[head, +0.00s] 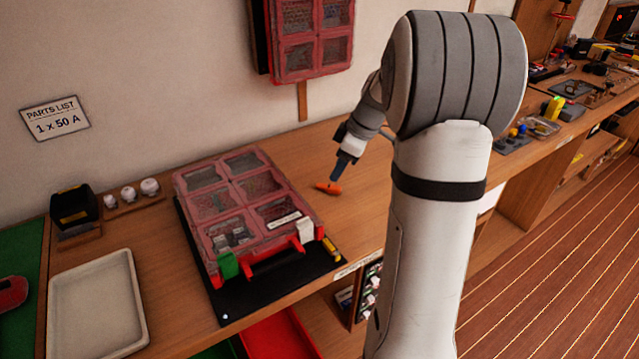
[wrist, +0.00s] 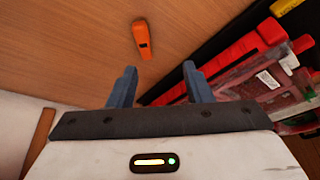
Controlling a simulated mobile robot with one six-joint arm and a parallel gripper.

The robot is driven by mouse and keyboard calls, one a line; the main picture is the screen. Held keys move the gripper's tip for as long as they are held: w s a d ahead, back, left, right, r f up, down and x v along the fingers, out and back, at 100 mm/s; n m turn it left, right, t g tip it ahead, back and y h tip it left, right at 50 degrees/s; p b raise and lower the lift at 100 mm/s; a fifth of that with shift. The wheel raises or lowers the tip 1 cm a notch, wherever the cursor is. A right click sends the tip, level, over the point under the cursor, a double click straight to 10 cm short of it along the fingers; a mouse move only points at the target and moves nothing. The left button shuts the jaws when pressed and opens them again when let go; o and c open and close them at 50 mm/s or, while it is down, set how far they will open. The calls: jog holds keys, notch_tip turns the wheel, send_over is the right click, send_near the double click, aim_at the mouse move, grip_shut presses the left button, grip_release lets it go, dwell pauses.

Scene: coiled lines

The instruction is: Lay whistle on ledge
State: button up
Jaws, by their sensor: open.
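An orange whistle (head: 328,188) lies on the wooden bench top, to the right of the red parts case. The whistle (wrist: 144,40) also shows in the wrist view, beyond my fingertips and slightly left of the middle between them. My gripper (head: 341,172) is above and close to the whistle in the head view. In the wrist view my gripper (wrist: 158,78) is open, with two blue-grey fingers apart and nothing between them. I cannot tell for certain which surface is the ledge.
The red parts case (head: 240,205) with clear lids lies on a black mat (head: 225,309). An empty pale tray (head: 97,310) is at the left. A black box (head: 73,207) and small white items stand behind it. Bare bench surrounds the whistle. Several tools clutter the far right.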

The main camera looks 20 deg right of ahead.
aim_at(329, 186)
jog(key=shift+n, duration=0.4)
jog(key=w+f, duration=0.1)
jog(key=f, duration=0.1)
jog(key=w+f, duration=0.1)
jog(key=f, duration=0.2)
jog(key=w+f+p, duration=0.1)
jog(key=f, duration=0.2)
jog(key=shift+w+a+f, duration=0.2)
jog(key=shift+w+a, duration=0.1)
jog(key=shift+a, duration=0.1)
jog(key=shift+c, duration=0.5)
grip_shut()
